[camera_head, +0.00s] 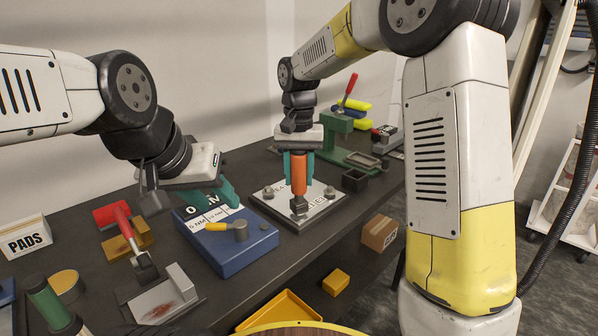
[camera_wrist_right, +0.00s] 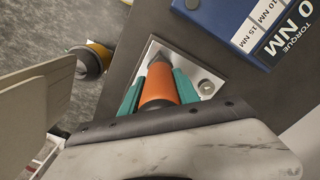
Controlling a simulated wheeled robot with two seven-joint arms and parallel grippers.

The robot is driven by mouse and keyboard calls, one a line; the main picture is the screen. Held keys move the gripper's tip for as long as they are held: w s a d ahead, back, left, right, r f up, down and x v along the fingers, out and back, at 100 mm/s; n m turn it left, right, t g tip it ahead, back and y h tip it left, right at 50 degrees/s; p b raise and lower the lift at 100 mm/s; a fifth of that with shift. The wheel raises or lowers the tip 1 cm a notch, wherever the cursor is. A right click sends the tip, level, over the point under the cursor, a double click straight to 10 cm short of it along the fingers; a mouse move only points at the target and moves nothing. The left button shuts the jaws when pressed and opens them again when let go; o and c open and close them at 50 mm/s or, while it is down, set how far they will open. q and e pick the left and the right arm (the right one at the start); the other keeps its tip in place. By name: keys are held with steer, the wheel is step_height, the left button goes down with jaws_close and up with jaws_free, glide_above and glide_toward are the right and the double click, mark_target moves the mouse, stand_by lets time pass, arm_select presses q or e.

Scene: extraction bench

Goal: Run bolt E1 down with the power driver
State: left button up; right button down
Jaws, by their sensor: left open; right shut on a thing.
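My right gripper (camera_head: 299,170) is shut on the orange power driver (camera_head: 299,178), which points down with its dark tip at the front part of a pale plate (camera_head: 314,211). Bolt heads show on the plate at left (camera_head: 268,192) and right (camera_head: 330,192). The driver hides the spot under its tip, and I cannot read which bolt is E1. In the right wrist view, the driver (camera_wrist_right: 158,84) sits between the teal fingers, with one bolt head (camera_wrist_right: 206,87) beside it. My left gripper (camera_head: 218,190) is open and empty above the blue torque box.
A red-handled tool (camera_head: 118,217) and a PADS box (camera_head: 25,238) are further left. A green press (camera_head: 338,125) and dark bin (camera_head: 355,180) stand behind right.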

mark_target(299, 154)
steer(key=shift+f, duration=0.3)
stand_by(1.1)
steer(key=shift+r, duration=3.05)
